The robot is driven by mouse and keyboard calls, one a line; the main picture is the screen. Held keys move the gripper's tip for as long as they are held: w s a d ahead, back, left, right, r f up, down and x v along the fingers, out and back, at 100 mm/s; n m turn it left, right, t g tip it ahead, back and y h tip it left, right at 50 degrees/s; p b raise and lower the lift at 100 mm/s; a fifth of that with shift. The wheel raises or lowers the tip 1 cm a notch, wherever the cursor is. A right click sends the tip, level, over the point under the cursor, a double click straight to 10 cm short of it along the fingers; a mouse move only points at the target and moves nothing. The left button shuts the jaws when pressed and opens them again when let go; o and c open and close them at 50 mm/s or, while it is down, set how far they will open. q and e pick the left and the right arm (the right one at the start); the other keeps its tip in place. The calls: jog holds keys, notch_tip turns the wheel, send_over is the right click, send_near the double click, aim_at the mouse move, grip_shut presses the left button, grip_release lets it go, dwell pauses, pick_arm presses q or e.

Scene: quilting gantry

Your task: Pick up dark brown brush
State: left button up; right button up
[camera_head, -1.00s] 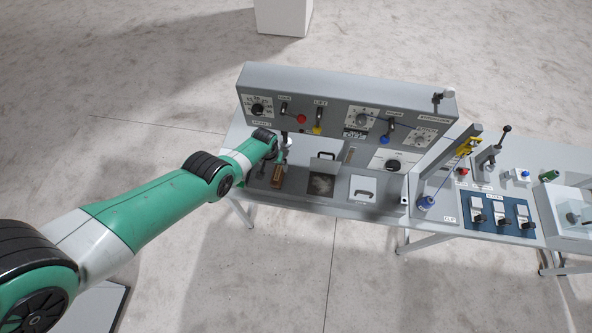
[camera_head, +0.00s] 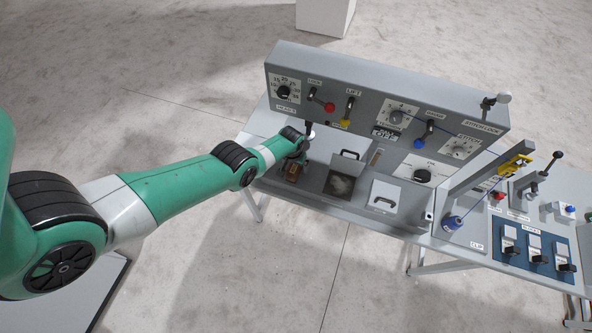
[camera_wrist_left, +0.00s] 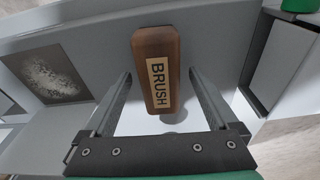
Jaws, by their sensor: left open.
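The dark brown brush (camera_wrist_left: 157,62) has a wooden back with a pale label reading BRUSH. In the left wrist view it lies on the grey bench surface, between and just beyond the fingers of my left gripper (camera_wrist_left: 160,88). The fingers are apart, one on each side of it, with gaps showing. In the head view the brush (camera_head: 292,173) is a small brown block below the end of my left arm, partly covered by it. The left gripper (camera_head: 303,158) is small there. My right gripper is not seen.
The upright panel (camera_head: 380,115) with knobs and levers rises behind.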

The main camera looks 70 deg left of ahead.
pick_arm(q)
grip_shut()
dwell(0.3)
jog(key=shift+r, duration=0.1)
